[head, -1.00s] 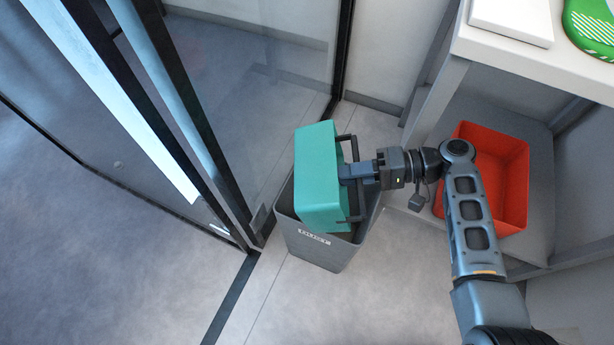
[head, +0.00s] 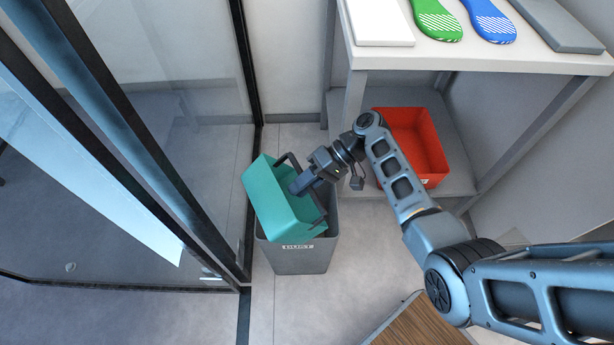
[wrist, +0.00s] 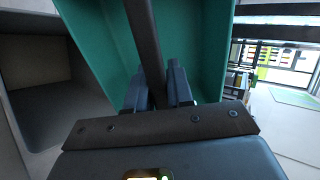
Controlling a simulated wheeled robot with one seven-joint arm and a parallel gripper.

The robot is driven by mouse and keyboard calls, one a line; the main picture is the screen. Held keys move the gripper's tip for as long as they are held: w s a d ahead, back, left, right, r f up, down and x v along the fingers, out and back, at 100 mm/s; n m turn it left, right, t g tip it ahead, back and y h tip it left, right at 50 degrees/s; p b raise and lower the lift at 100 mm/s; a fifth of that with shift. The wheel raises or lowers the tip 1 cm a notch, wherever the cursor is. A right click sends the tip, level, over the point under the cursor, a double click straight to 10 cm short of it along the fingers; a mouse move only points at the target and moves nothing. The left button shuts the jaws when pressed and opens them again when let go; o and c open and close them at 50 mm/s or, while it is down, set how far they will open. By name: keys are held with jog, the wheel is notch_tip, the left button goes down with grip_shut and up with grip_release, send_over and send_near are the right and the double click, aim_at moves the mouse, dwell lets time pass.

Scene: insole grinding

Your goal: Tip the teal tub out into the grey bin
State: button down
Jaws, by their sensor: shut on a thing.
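The teal tub (head: 268,197) is tipped on its side over the grey bin (head: 297,260), which stands upright on the floor with a DUST label on its front. The tub hides much of the bin's mouth. My gripper (head: 300,186) is shut on the tub's dark handle, on the tub's right side. In the wrist view the fingers (wrist: 160,88) close around the dark handle bar, with the plain teal wall of the tub (wrist: 207,45) behind. No contents show on the visible part of the tub. I cannot see into the bin's bottom.
A glass partition (head: 195,130) with a dark frame stands close left of the bin. A white table (head: 480,55) at the upper right carries green (head: 437,20) and blue (head: 488,20) insoles. A red crate (head: 425,150) sits on its lower shelf. Floor right of the bin is clear.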

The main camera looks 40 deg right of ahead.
jog(key=shift+w+a+r+g+h+p, duration=0.25)
jog(key=shift+a+h+p, duration=0.55)
jog(key=shift+h+p, duration=0.95)
jog(key=shift+w+a+r+g+h+p, duration=0.1)
jog(key=shift+a+r+g+h+p, duration=0.3)
jog(key=shift+a+h+p, duration=0.9)
jog(key=shift+w+a+r+g+h+p, duration=0.15)
jog(key=shift+a+g+h+p, duration=0.25)
jog(key=shift+h+p, duration=1.75)
jog(key=shift+h+b, duration=0.4)
notch_tip(320, 180, up, 12)
jog(key=d+n, duration=0.2)
jog(key=shift+s+d, duration=0.25)
jog(key=shift+f, duration=0.1)
